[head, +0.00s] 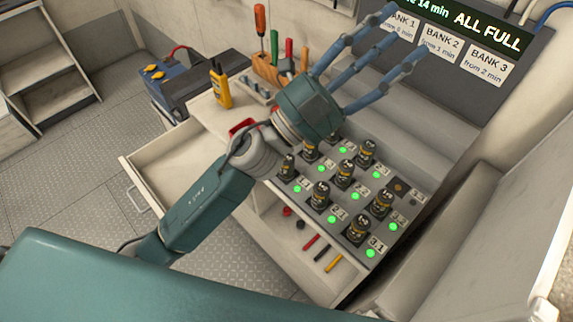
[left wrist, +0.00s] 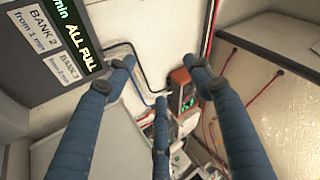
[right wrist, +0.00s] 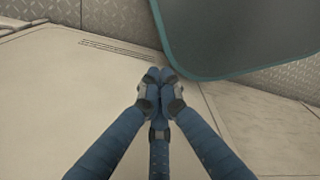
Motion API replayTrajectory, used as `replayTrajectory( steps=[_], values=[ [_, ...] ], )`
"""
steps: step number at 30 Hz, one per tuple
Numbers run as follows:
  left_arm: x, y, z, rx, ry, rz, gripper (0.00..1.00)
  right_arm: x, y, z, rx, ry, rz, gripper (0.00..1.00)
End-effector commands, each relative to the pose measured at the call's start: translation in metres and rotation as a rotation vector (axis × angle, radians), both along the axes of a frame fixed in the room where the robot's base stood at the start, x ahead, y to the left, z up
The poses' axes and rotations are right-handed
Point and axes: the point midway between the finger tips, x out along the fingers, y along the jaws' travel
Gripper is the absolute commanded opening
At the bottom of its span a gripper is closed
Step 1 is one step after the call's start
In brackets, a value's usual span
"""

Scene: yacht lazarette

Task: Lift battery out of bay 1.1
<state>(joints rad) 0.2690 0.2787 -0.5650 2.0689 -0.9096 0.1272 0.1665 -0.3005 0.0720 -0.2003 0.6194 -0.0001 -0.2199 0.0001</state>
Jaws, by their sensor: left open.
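The battery in bay 1.1 (head: 287,167) is a dark cylinder with a yellow band, upright in the charging panel (head: 300,205) beside a lit green light. My left wrist and hand partly cover that corner. My left gripper (head: 398,36) is open and empty, above and beyond the panel, with its fingers spread towards the bank display. In the left wrist view its fingers (left wrist: 160,76) are also apart, with nothing between them. My right gripper (right wrist: 158,82) shows only in the right wrist view, its fingertips together and nothing visible in them.
Other batteries stand close by, including those in bays 2.1 (head: 320,195) and 3.1 (head: 357,230). Bay 3.3 (head: 398,187) looks empty. A tool rack (head: 275,72) and a yellow radio (head: 221,86) stand behind. An open drawer (head: 185,160) juts out left. The display (head: 475,32) reads "ALL FULL".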

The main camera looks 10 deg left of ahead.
Motion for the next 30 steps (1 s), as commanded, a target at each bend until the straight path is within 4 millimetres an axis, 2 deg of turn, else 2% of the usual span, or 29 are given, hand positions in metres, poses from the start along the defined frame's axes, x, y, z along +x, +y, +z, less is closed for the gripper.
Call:
replayTrajectory(
  steps=[1, 2, 3, 5, 6, 8, 11, 12, 14, 16, 19, 21, 24, 27, 30],
  values=[
    [-0.019, -0.026, 0.006, 0.088, -0.109, -0.077, 0.53, 0.001, 0.0, 0.0, 0.0, -0.001, 0.001, 0.0],
    [-0.032, -0.041, 0.006, 0.144, -0.172, -0.126, 0.53, 0.001, 0.0, 0.0, -0.001, -0.001, 0.001, 0.0],
    [-0.049, -0.059, 0.001, 0.224, -0.251, -0.191, 0.53, 0.001, -0.001, 0.0, -0.001, -0.001, 0.001, 0.0],
    [-0.073, -0.083, -0.014, 0.353, -0.361, -0.287, 0.53, 0.001, -0.002, 0.0, -0.002, -0.001, 0.002, 0.0],
    [-0.087, -0.094, -0.029, 0.444, -0.428, -0.351, 0.53, 0.001, -0.003, 0.0, -0.003, -0.002, 0.002, 0.0],
    [-0.103, -0.106, -0.057, 0.592, -0.517, -0.443, 0.53, 0.001, -0.004, 0.0, -0.005, -0.002, 0.003, 0.0],
    [-0.117, -0.107, -0.114, 0.859, -0.636, -0.585, 0.53, 0.001, -0.007, 0.001, -0.008, -0.002, 0.003, 0.0],
    [-0.118, -0.101, -0.138, 0.973, -0.668, -0.639, 0.53, 0.001, -0.008, 0.001, -0.008, -0.002, 0.004, 0.0],
    [-0.112, -0.083, -0.173, 1.153, -0.703, -0.713, 0.53, 0.001, -0.008, 0.001, -0.009, -0.002, 0.004, 0.0],
    [-0.098, -0.052, -0.209, 1.372, -0.718, -0.79, 0.53, 0.001, -0.009, 0.001, -0.01, -0.002, 0.004, 0.0],
    [-0.07, 0.007, -0.244, 1.68, -0.687, -0.874, 0.53, 0.001, -0.009, 0.001, -0.01, -0.002, 0.004, 0.0],
    [-0.05, 0.05, -0.254, 1.869, -0.637, -0.913, 0.53, 0.001, -0.009, 0.001, -0.01, -0.002, 0.004, 0.0],
    [-0.028, 0.103, -0.256, 2.08, -0.547, -0.943, 0.53, 0.002, -0.009, 0.001, -0.01, -0.002, 0.003, 0.0],
    [-0.016, 0.137, -0.251, 2.208, -0.475, -0.958, 0.53, 0.002, -0.009, 0.001, -0.01, -0.002, 0.003, 0.0],
    [-0.012, 0.154, -0.25, 2.265, -0.435, -0.965, 0.53, 0.001, -0.009, 0.002, -0.01, -0.002, 0.003, 0.0]
  ],
)
